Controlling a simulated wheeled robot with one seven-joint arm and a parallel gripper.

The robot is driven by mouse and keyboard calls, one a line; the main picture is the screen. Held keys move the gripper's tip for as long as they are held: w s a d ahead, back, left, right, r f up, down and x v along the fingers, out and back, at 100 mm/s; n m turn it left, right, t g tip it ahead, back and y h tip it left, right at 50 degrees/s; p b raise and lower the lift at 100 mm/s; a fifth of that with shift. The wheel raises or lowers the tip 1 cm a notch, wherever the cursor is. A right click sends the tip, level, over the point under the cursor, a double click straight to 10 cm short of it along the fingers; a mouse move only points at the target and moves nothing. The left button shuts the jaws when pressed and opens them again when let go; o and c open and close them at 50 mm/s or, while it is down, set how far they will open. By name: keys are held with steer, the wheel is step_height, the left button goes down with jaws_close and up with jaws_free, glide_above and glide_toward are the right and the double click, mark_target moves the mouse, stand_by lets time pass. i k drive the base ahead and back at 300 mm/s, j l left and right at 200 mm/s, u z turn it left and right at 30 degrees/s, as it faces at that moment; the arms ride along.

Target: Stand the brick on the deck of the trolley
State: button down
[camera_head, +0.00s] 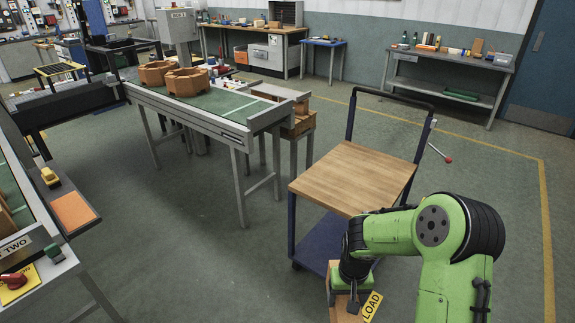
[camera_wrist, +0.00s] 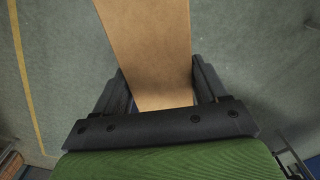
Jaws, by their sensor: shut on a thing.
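The trolley has a wooden deck (camera_head: 350,178) on top, a dark blue frame with a push handle at its far side, and a blue lower shelf (camera_head: 318,245). The upper deck is bare. My gripper (camera_wrist: 160,85) is shut on a tan brick (camera_wrist: 148,35), which runs between the fingers and out past the top of the wrist view. In the head view my gripper (camera_head: 350,285) is low at the near side of the trolley, apart from the deck top. Part of the brick (camera_head: 341,308) shows below it; my arm hides some of the trolley.
A yellow LOAD sign (camera_head: 371,306) shows beside my gripper. A conveyor table (camera_head: 235,110) with brown hexagonal pieces (camera_head: 187,82) stands left of the trolley. A grey bench (camera_head: 450,75) is behind. Floor between conveyor and trolley is clear.

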mark_target(345, 181)
steer(key=i+j+u, duration=0.25)
steer(key=i+u, duration=0.55)
steer(key=i+l+u, duration=0.1)
steer(key=i+u, duration=0.3)
steer(key=i, duration=0.2)
steer(key=i+z, duration=0.5)
steer(key=i+j+z, duration=0.1)
steer(key=i+z, duration=0.2)
steer(key=z, duration=0.15)
steer(key=i+z, duration=0.3)
steer(key=z, duration=0.2)
steer(key=i+z, duration=0.35)
steer(key=z, duration=0.15)
